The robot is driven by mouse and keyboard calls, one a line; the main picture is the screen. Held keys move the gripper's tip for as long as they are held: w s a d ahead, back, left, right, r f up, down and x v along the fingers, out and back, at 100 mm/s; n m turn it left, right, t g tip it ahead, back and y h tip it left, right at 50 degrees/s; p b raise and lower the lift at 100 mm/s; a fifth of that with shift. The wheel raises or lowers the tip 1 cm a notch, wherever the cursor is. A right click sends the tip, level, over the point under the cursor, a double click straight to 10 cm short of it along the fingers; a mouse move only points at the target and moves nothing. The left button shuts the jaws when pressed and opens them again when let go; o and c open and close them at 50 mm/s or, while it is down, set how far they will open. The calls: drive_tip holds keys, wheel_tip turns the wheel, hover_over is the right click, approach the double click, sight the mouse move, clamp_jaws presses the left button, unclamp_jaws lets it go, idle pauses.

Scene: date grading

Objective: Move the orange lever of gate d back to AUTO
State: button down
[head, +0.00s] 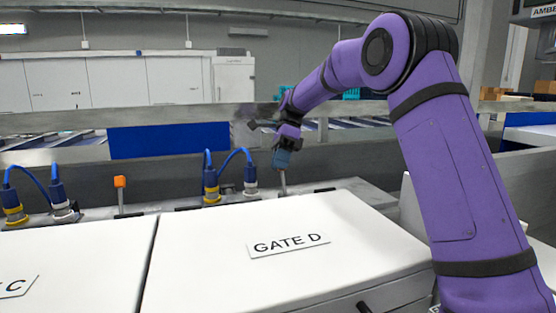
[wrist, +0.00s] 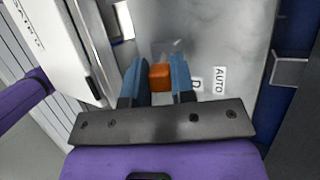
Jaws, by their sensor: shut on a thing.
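The orange lever of gate d (wrist: 160,77) shows in the wrist view, with its orange knob between the two blue fingertips of my gripper (wrist: 158,80). The gripper is shut on the knob. In the head view my gripper (head: 282,160) is behind the white gate d box (head: 225,270), over the lever's metal stem (head: 283,183); the knob is hidden there by the fingers. The AUTO label (wrist: 219,80) lies on the metal plate to the right of the knob. A second label beside it, showing a letter D, is partly hidden by a finger.
Another orange-knobbed lever (head: 120,182) stands upright to the left, behind the gate C box (head: 70,255). Blue cables with yellow and white connectors (head: 211,186) rise between the two levers. A metal rail and blue panel (head: 168,140) run behind.

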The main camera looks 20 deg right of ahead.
drive_tip(key=shift+w+f+g, duration=0.1)
drive_tip(key=shift+w+g, duration=0.1)
drive_tip(key=shift+g, duration=0.1)
drive_tip(key=c, duration=1)
unclamp_jaws()
drive_tip(key=shift+o, duration=0.2)
drive_tip(key=shift+w, duration=0.1)
drive_tip(key=v, duration=0.7)
drive_tip(key=shift+d, duration=0.15)
